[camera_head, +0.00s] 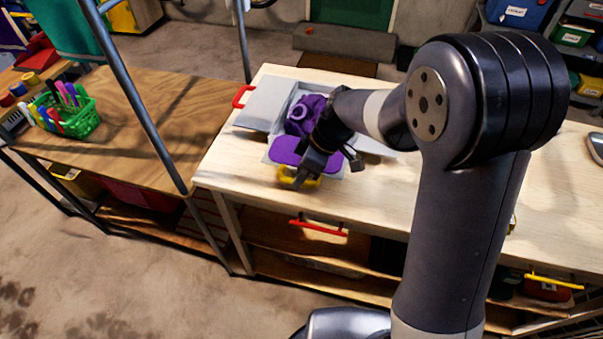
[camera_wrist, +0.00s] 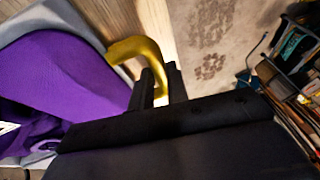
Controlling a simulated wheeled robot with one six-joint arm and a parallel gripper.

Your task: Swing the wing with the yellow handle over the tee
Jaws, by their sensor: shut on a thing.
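A grey folding board lies on the light wooden table, with a purple tee (camera_head: 304,112) on it. The tee is partly bunched in the middle, and a flat purple part (camera_head: 287,150) lies towards the near edge. The yellow handle (camera_head: 285,178) is at the near edge of the board, on the near wing (camera_wrist: 62,20). My gripper (camera_head: 307,181) is shut on the yellow handle, which also shows between the fingers in the wrist view (camera_wrist: 132,48). My wrist hides part of the board and tee.
A grey wing (camera_head: 268,101) with a red handle (camera_head: 242,96) lies flat at the left. A green basket of markers (camera_head: 78,118) stands on the left bench. A metal post (camera_head: 135,95) rises between bench and table. Drawers with red and yellow handles are below.

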